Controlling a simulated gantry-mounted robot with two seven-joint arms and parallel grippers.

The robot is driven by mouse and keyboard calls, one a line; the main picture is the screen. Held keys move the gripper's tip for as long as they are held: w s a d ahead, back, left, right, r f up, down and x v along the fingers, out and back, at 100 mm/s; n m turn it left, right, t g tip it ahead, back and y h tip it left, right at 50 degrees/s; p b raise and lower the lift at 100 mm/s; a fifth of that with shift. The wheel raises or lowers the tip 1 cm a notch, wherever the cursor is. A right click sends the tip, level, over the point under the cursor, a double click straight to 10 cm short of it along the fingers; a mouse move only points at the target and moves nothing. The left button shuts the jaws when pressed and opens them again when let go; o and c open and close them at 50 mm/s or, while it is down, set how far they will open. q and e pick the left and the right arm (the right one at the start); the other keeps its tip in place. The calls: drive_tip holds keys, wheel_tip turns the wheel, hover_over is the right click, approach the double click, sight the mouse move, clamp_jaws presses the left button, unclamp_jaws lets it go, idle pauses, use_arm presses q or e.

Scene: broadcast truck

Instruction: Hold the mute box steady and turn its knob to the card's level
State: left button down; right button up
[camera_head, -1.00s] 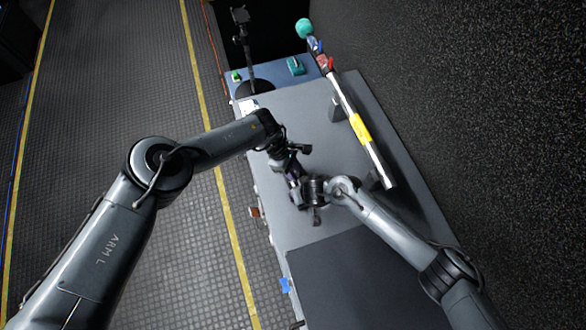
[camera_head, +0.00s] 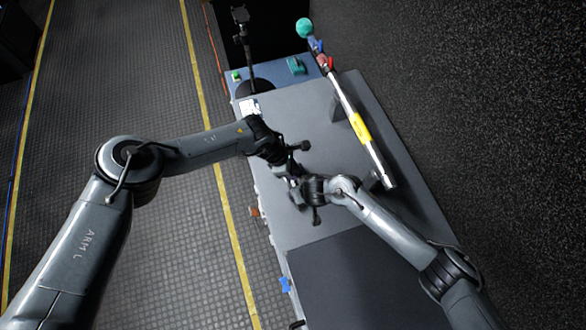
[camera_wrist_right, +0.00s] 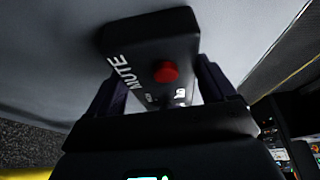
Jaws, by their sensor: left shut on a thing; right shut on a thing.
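The black mute box (camera_wrist_right: 150,48) fills the upper middle of the right wrist view, with white MUTE lettering and a round red part (camera_wrist_right: 166,72). My right gripper (camera_wrist_right: 158,92) is shut on it, a dark finger on each side. In the head view, my right gripper (camera_head: 314,188) is low over the grey tabletop. My left gripper (camera_head: 292,180) meets it from the upper left and is shut at the box. Its fingertips and the part they grip are hidden. A small white card (camera_head: 249,107) lies at the table's far left edge; its marks are too small to read.
A boom pole (camera_head: 360,128) with a yellow band and a teal ball end lies along the right of the grey table (camera_head: 290,115). A dark stand (camera_head: 247,50) and a teal item (camera_head: 296,66) are at the far end. A dark panel (camera_head: 350,280) covers the near end.

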use_arm(q)
drive_tip(key=shift+s+n+t, duration=0.15)
drive_tip(key=shift+n+t, duration=0.55)
drive_tip(key=shift+n, duration=1)
drive_tip(key=c, duration=0.9)
unclamp_jaws()
drive_tip(key=shift+r, duration=0.1)
drive_tip(key=v, duration=1.2)
drive_tip(key=shift+s+d, duration=0.1)
